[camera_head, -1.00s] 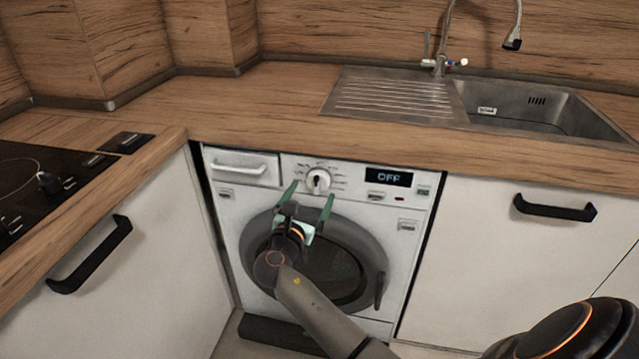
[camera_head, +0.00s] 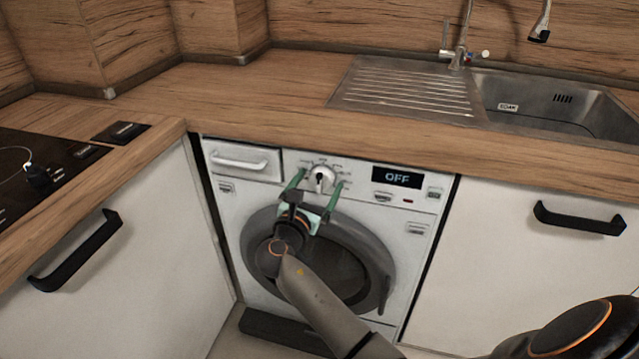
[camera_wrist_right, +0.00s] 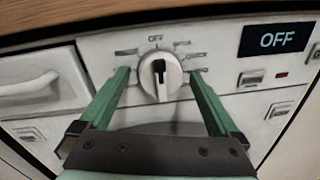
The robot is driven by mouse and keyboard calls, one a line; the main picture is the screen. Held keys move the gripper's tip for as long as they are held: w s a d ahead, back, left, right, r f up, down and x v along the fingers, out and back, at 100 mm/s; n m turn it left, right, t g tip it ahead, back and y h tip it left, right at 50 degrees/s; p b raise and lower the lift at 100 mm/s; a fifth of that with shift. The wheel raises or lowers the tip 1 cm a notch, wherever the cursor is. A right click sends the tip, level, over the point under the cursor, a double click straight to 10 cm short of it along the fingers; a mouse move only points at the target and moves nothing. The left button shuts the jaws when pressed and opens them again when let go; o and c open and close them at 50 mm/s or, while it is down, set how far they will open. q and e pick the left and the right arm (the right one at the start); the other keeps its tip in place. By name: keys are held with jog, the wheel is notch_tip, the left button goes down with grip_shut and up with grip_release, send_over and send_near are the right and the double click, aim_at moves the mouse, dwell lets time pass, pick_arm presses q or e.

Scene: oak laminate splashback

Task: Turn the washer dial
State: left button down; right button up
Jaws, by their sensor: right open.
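The washer (camera_head: 226,210) is white with a dark round door and stands under the wooden counter. Its round white dial (camera_head: 321,179) has a dark pointer mark, which points up towards the "OFF" label in the right wrist view, where the dial (camera_wrist_right: 160,77) sits at the centre. The washer's display (camera_head: 397,177) reads OFF. My right gripper (camera_head: 317,184) is open, its green fingers reaching up to the left and right of the dial. In the right wrist view a gap shows between each finger and the dial. My left gripper is not in view.
The detergent drawer handle (camera_head: 239,161) is left of the dial. The counter edge (camera_head: 400,140) overhangs the panel just above. Cabinet handles stick out at left (camera_head: 76,252) and right (camera_head: 579,218). A sink (camera_head: 540,105) is set into the counter.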

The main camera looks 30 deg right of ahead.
jog(key=c, duration=1.4)
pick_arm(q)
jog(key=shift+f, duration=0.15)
pick_arm(e)
jog(key=shift+o, duration=0.2)
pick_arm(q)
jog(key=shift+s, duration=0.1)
pick_arm(e)
jog(key=shift+r, duration=0.1)
